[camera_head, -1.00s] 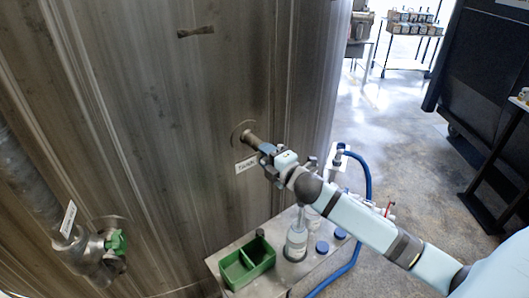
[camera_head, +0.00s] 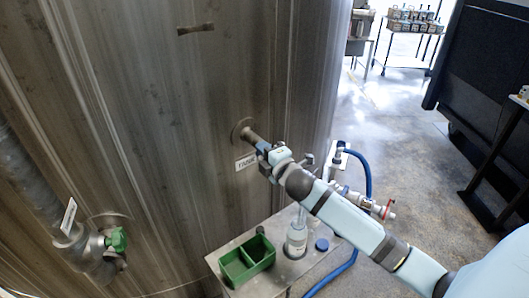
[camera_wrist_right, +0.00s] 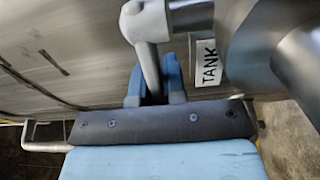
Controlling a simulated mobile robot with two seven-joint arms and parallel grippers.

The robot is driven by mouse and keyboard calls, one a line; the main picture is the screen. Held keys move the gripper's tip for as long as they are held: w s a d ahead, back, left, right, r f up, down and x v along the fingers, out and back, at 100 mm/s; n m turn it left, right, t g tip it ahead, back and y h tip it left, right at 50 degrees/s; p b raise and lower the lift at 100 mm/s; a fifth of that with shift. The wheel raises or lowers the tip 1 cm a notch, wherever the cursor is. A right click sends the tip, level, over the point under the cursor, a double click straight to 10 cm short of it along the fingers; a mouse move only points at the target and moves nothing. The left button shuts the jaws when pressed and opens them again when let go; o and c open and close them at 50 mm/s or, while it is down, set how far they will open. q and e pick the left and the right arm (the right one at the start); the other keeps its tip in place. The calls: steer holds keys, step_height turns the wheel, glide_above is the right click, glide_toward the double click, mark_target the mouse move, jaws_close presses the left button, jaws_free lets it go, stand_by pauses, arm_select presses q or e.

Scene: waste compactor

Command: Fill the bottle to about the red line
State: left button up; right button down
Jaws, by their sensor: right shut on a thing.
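The clear bottle (camera_head: 297,238) stands upright on the steel shelf (camera_head: 232,245) below the tank's tap pipe (camera_head: 252,137). Its red line and liquid level are too small to tell. My right gripper (camera_head: 263,150) is at the tap beside the TANK label (camera_head: 246,162), above and left of the bottle. In the right wrist view its blue fingers (camera_wrist_right: 154,78) are shut around a grey lever handle (camera_wrist_right: 149,62). The tap's outlet is hidden behind my gripper and arm. My left gripper is out of view.
A green two-part bin (camera_head: 247,262) sits left of the bottle, and a blue cap (camera_head: 322,244) lies right of it. A blue hose (camera_head: 367,180) and a red-handled valve (camera_head: 388,209) are at the right. A green-handled valve (camera_head: 117,241) is on the tank's lower left.

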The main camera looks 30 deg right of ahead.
steer(key=shift+w+d+m+h, duration=0.1)
steer(key=shift+w+m+h, duration=0.15)
steer(key=shift+m+h, duration=0.4)
steer(key=shift+w+m+h, duration=0.25)
steer(key=shift+m+h, duration=0.1)
steer(key=shift+h, duration=0.6)
steer(key=c, duration=1.2)
jaws_free()
steer(key=s, duration=0.4)
steer(key=s+a+b, duration=0.1)
steer(key=s, duration=0.4)
steer(key=s+a+b, duration=0.1)
steer(key=s, duration=0.3)
steer(key=shift+s+a, duration=0.2)
steer(key=shift+s, duration=0.15)
